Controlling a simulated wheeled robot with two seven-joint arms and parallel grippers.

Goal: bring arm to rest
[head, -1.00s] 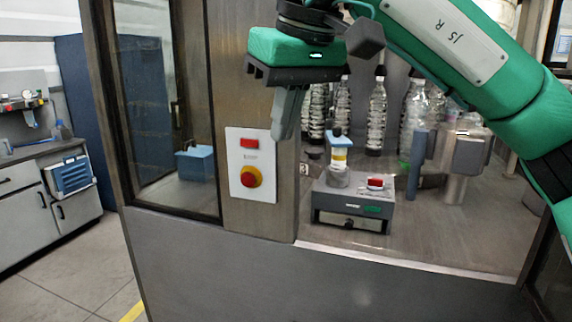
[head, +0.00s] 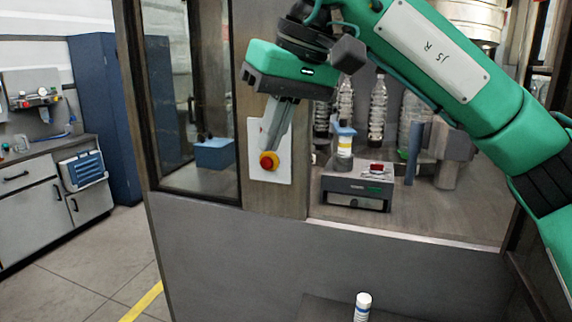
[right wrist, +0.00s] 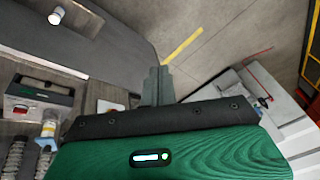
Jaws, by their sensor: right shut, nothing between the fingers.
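My right arm comes in from the right of the head view, green with dark joints. Its right gripper (head: 270,150) points down in front of the machine's control panel (head: 284,172). Its fingers are shut with nothing between them. The fingertips overlap the red and yellow stop button (head: 269,161) in the picture; I cannot tell whether they touch it. In the right wrist view the closed fingers (right wrist: 156,75) show over the floor and the machine's edge. My left gripper is in neither view.
Several clear bottles (head: 378,110) stand further back. A white cylinder (head: 362,306) stands on a lower grey surface. A blue box (head: 214,153) is behind the left window.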

